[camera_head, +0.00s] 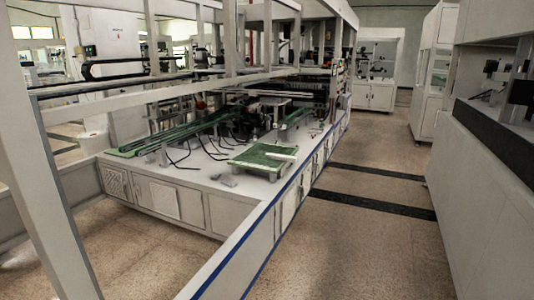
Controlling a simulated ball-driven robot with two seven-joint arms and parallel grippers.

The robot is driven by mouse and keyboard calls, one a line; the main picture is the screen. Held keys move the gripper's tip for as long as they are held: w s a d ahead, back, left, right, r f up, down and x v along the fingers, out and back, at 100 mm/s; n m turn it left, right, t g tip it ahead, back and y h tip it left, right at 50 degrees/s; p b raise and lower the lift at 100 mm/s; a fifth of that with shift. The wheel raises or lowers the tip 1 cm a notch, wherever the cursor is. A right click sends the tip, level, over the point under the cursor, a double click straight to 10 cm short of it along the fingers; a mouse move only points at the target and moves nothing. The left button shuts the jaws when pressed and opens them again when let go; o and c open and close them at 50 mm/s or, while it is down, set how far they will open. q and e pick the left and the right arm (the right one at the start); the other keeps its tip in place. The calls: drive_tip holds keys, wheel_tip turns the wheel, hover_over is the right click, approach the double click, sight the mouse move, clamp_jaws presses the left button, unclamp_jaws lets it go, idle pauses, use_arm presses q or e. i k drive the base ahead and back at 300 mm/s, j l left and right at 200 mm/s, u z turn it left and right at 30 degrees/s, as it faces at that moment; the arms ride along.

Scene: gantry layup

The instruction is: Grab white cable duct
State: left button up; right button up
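A long pale strip (282,151), which may be the white cable duct, lies across the far edge of a green board (258,164). It is small in view, and I cannot tell for certain what it is. The board is on the white machine table (196,180), near its right front corner. Neither of my grippers is in view.
A white gantry frame with a thick post (42,165) stands at the left. A blue-striped rail (232,252) runs along the near right side of the table. Long green rails (170,138) and black cables lie on the table. A speckled floor aisle (370,215) is clear, with grey cabinets (480,165) on the right.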

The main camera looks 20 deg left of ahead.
sight(278, 157)
drive_tip(key=i+l+u, duration=0.15)
drive_tip(key=i, duration=0.35)
drive_tip(key=i+l+u, duration=0.2)
drive_tip(key=i, duration=0.3)
drive_tip(key=i+l+u, duration=0.15)
drive_tip(key=i, duration=0.35)
drive_tip(key=i+l+u, duration=0.2)
drive_tip(key=i+l, duration=0.15)
drive_tip(key=i, duration=0.15)
drive_tip(key=i+l+z, duration=0.25)
drive_tip(key=i, duration=0.45)
drive_tip(key=i+l+z, duration=0.3)
drive_tip(key=i, duration=0.4)
drive_tip(key=i+l+z, duration=0.1)
drive_tip(key=i+z, duration=0.15)
drive_tip(key=i, duration=0.45)
drive_tip(key=i+l+u, duration=0.1)
drive_tip(key=i+u, duration=0.3)
drive_tip(key=i+l+u, duration=0.35)
drive_tip(key=i, duration=0.15)
drive_tip(key=i+l+u, duration=0.1)
drive_tip(key=u, duration=0.35)
drive_tip(key=i+l+u, duration=0.2)
drive_tip(key=u, duration=0.25)
drive_tip(key=i+l+u, duration=0.15)
drive_tip(key=u, duration=0.35)
drive_tip(key=i+l+u, duration=0.1)
drive_tip(key=l+u, duration=0.35)
drive_tip(key=j, duration=0.1)
